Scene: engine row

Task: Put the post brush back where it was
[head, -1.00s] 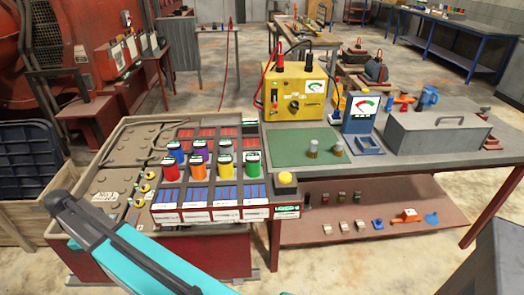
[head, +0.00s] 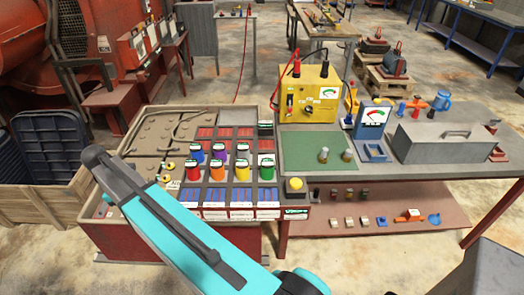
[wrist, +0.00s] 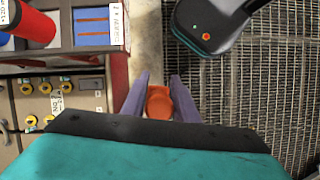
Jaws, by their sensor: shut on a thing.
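The post brush, an orange piece (wrist: 158,103), is between the two grey-purple fingers of my gripper (wrist: 158,92) in the wrist view. The gripper is shut on it. Only its rounded orange end shows; the rest is hidden by the fingers and the dark wrist edge. In the wrist view the gripper is beside the rack (wrist: 97,30), over a gap near the floor grating. In the head view the gripper and brush are out of sight, and my turquoise arm crosses the front left.
The rack (head: 240,212) holds several coloured cylinders beside a battery tray (head: 150,118). On the bench are a yellow tester (head: 315,100), a green mat (head: 300,158), a blue-framed meter (head: 372,118), a small blue tray (head: 374,152) and a grey toolbox (head: 445,145). A lower shelf (head: 440,200) holds small parts.

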